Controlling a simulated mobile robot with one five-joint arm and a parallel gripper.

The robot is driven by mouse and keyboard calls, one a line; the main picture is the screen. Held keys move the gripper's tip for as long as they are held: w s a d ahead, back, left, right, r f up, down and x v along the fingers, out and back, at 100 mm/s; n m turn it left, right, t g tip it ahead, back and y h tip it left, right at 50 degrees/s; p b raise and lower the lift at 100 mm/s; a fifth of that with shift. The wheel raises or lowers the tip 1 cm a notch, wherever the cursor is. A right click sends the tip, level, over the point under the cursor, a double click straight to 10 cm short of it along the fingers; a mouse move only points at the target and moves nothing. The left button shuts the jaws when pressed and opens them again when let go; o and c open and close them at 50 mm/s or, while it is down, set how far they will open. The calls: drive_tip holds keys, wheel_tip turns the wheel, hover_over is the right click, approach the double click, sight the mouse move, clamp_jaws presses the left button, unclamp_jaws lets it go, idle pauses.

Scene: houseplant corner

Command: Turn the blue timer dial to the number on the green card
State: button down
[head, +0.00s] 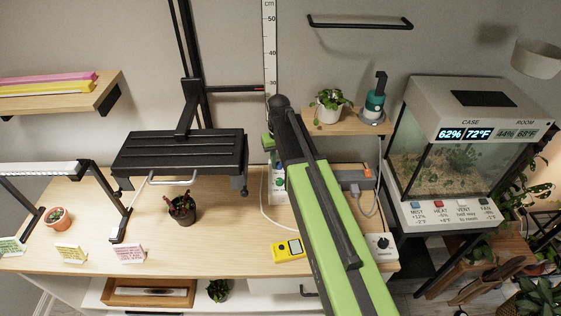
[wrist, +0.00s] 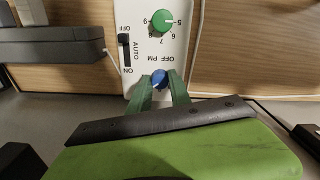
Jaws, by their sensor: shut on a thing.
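The blue timer dial (wrist: 159,77) sits low on a white timer panel (wrist: 180,52), below a green dial (wrist: 162,22) ringed by numbers. My gripper (wrist: 160,84) is shut on the blue dial, one green finger on each side. "OFF" and "PM" are printed just above the blue dial; where its pointer stands is too small to tell. In the head view my arm hides the blue dial and covers part of the panel. The green card (head: 11,246) stands at the far left of the table; its writing is too small to read.
A yellow card (head: 71,254) and a pink card (head: 130,254) stand near the table's front edge. A yellow meter (head: 289,250) lies left of my arm. A slide switch (wrist: 125,52) is on the panel's left.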

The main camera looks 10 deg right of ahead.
sight(279, 164)
drive_tip(key=shift+s+n, duration=0.1)
drive_tip(key=shift+n, duration=0.5)
drive_tip(key=c, duration=1.2)
unclamp_jaws()
wheel_tip(279, 164, up, 18)
drive_tip(key=p, duration=1.7)
drive_tip(key=shift+f+p, duration=0.25)
drive_tip(key=shift+p, duration=0.05)
drive_tip(key=shift+f, duration=0.1)
